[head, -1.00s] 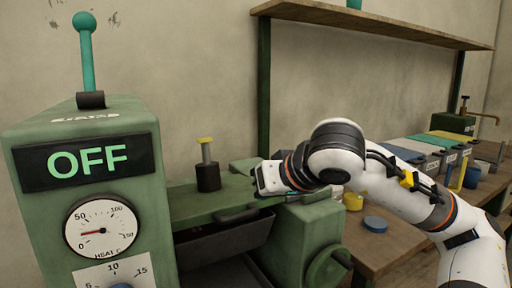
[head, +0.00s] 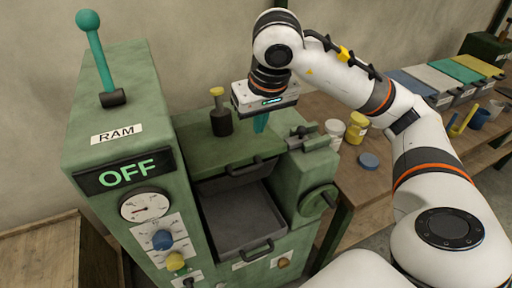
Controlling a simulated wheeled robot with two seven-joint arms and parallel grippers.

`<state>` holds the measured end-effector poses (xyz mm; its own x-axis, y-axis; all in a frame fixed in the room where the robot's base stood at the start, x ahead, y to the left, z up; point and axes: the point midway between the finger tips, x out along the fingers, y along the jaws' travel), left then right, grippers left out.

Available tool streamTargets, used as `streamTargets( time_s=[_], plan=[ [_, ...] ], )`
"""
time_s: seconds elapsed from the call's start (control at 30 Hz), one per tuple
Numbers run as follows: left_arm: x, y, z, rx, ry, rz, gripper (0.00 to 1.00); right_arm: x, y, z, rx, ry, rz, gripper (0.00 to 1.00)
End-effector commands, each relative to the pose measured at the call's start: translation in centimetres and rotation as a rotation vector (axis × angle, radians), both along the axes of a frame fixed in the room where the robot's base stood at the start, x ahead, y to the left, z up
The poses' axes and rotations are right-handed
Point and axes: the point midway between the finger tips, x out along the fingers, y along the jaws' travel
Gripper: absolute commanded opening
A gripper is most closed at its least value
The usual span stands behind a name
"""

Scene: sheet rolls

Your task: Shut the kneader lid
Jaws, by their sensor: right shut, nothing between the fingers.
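The kneader is a green machine. Its green lid (head: 202,151) lies roughly flat across the top, with a dark handle (head: 251,166) along its front edge; I cannot tell whether it is fully seated. A black post with a yellow top (head: 219,115) stands at the lid's back. My right gripper (head: 261,123) points down above the lid's back right part. It is shut and empty, and its teal fingertips seem clear of the surface. My left gripper is out of view.
The control column (head: 110,110) with a teal lever (head: 96,50) and a display reading OFF stands left of the lid. A dark tray (head: 240,217) is below it.

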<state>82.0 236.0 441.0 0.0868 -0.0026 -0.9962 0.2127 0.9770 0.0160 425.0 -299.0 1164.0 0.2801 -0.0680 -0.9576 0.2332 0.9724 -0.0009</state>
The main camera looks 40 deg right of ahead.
Motion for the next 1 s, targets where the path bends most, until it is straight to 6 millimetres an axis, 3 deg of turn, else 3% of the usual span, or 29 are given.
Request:
streamTargets(
  time_s=[0.13,0.6,0.8,1.0],
  plan=[
    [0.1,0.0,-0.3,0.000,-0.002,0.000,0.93,0.5,-0.1,-2.3,0.001,0.006,-0.001,0.00],
    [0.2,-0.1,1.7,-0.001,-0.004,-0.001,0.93,2.5,-0.7,-11.0,-0.001,0.003,0.001,0.00],
    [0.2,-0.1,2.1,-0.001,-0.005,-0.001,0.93,2.6,-0.7,-12.7,0.000,0.000,-0.001,0.00],
    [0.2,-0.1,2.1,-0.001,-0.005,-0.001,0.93,2.7,-0.7,-13.0,0.001,-0.003,-0.001,0.00]
  ],
)
